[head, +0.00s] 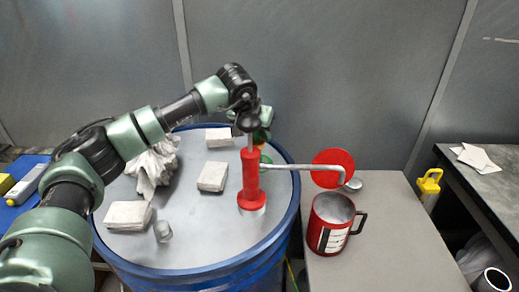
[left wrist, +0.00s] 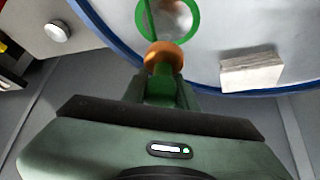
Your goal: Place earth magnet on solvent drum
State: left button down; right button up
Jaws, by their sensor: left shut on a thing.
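The solvent drum (head: 185,258) is a wide drum with a blue rim and a grey top; its rim (left wrist: 100,28) also shows in the left wrist view. My left gripper (head: 261,136) is above the far right part of the drum, behind the red pump. In the left wrist view, my left gripper (left wrist: 164,85) is shut on a small copper-coloured piece (left wrist: 163,55), which appears to be the earth magnet. A green ring (left wrist: 194,22) shows just beyond it over the drum top. In the head view the held piece is mostly hidden by the wrist and pump. My right gripper is out of view.
A red pump (head: 250,180) with a sideways pipe stands on the drum. Pale blocks (head: 212,177) and a crumpled rag (head: 153,165) lie there too. A red can (head: 331,222) stands on the table at right. The drum top's front middle is clear.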

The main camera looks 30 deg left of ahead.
aim_at(263, 156)
pick_arm(q)
notch_tip(263, 156, down, 2)
jog(key=shift+s+d+f, duration=0.1)
notch_tip(263, 156, down, 3)
jog(key=shift+f+p, duration=0.2)
jog(key=shift+p, duration=0.15)
jog(key=shift+f, duration=0.25)
jog(key=shift+f, duration=0.2)
jog(key=c, duration=1.1)
grip_release()
jog(key=shift+r, duration=0.1)
